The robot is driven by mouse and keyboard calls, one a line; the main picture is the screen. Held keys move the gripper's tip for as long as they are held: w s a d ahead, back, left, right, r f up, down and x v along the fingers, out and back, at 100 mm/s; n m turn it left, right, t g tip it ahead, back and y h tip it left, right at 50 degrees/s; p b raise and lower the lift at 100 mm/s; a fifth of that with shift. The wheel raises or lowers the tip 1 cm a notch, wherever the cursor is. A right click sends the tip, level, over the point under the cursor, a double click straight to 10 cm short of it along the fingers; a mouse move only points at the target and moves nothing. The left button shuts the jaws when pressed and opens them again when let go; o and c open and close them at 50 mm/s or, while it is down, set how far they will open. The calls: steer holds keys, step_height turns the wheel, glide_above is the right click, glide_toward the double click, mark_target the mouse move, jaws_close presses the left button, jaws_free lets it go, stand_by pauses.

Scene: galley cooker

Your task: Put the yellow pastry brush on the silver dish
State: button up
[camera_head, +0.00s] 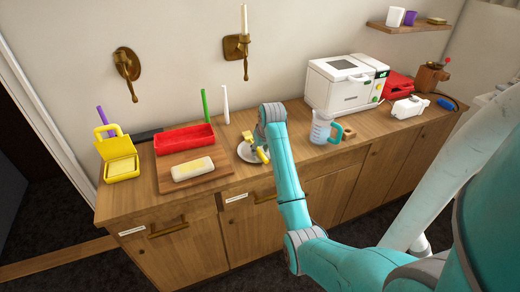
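The silver dish (244,154) lies on the wooden counter, right of the cutting board, partly hidden by my arm. The yellow pastry brush (262,155) shows as small yellow parts over the dish, beside my wrist. My gripper (257,142) is at the dish, mostly hidden behind my teal arm. Its fingers are too small and covered to show whether they hold the brush. I cannot tell whether the brush touches the dish.
Left of the dish are a cutting board (168,185) with a pale block, a red tray (184,139) and a yellow box (121,167). A clear jug (320,129) stands to the right, before a white machine (340,88). Upright green and white sticks stand behind.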

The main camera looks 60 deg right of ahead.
steer(key=shift+f, duration=0.1)
steer(key=v, duration=0.9)
steer(key=shift+d+r, duration=0.2)
steer(key=shift+r, duration=0.25)
steer(key=shift+o, duration=0.5)
steer(key=shift+s+a+r, duration=0.1)
steer(key=shift+r, duration=0.15)
steer(key=f+t, duration=0.1)
steer(key=f, duration=0.1)
steer(key=f+t+h, duration=0.1)
steer(key=f+t, duration=0.1)
steer(key=f, duration=0.1)
steer(key=shift+s+a+f+t+h, duration=0.3)
steer(key=shift+s+a, duration=0.1)
steer(key=s+a+t+h, duration=0.1)
steer(key=s+a+f+t+h, duration=0.1)
steer(key=s+t, duration=0.1)
steer(key=shift+a+f, duration=0.2)
steer(key=shift+t+h, duration=0.5)
steer(key=shift+h, duration=0.1)
steer(key=shift+x, duration=4.6)
steer(key=shift+s+d+r, duration=0.1)
steer(key=shift+d, duration=0.1)
jaws_close()
